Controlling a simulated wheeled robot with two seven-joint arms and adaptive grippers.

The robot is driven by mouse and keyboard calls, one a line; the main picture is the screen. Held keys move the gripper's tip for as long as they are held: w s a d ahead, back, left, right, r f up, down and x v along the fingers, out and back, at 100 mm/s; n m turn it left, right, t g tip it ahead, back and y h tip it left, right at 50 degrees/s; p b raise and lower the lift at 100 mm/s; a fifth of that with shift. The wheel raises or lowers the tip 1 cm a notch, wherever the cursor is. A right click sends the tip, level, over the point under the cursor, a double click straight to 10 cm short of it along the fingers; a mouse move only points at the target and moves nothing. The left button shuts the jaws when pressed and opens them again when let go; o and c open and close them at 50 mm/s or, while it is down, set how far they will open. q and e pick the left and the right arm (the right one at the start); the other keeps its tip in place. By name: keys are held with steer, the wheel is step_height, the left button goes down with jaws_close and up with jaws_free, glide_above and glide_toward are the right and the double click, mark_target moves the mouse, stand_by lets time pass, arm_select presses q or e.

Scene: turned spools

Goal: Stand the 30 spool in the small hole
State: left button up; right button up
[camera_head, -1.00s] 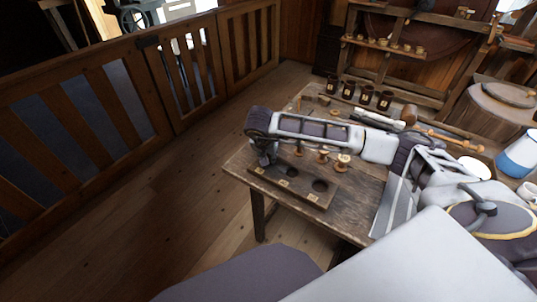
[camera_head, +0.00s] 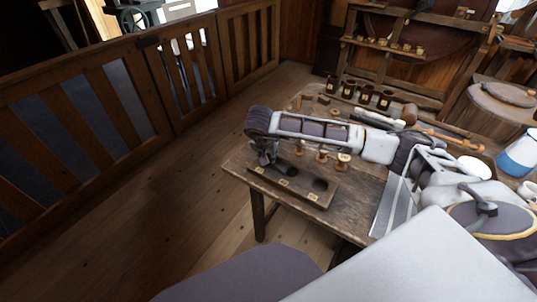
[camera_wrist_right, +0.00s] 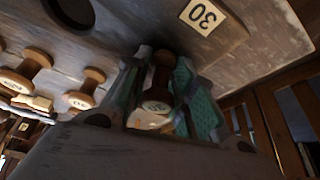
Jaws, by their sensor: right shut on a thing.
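The wooden hole board (camera_head: 300,193) lies along the table's near edge, with small labels on its front. My right gripper (camera_head: 267,163) is over its left end, pointing down. In the right wrist view the gripper (camera_wrist_right: 161,75) is shut on a dark brown spool (camera_wrist_right: 158,92). The spool's far end is close to the board, by the label "30" (camera_wrist_right: 203,15). The small hole is hidden behind the spool and fingers, so I cannot tell whether the spool is in it. My left gripper is not in view.
Two larger holes, the middle (camera_head: 289,171) and the right (camera_head: 320,184), look empty. Several lighter spools, one at the right (camera_head: 343,161), stand behind the board. Dark cups (camera_head: 366,95) stand at the back. A wooden fence (camera_head: 90,125) is left.

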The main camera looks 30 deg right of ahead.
steer(key=shift+s+a+f+b, duration=0.1)
steer(key=shift+s+f+b, duration=0.25)
steer(key=shift+f, duration=0.4)
steer(key=o, duration=0.8)
steer(key=shift+w+f, duration=0.2)
steer(key=shift+w, duration=0.05)
steer(key=o, duration=0.9)
steer(key=shift+r, duration=0.25)
steer(key=shift+w+r, duration=0.1)
steer(key=shift+r, duration=0.1)
steer(key=shift+r+p, duration=0.35)
steer(key=shift+r, duration=0.05)
steer(key=shift+r+p, duration=2.4)
steer(key=shift+r, duration=2.15)
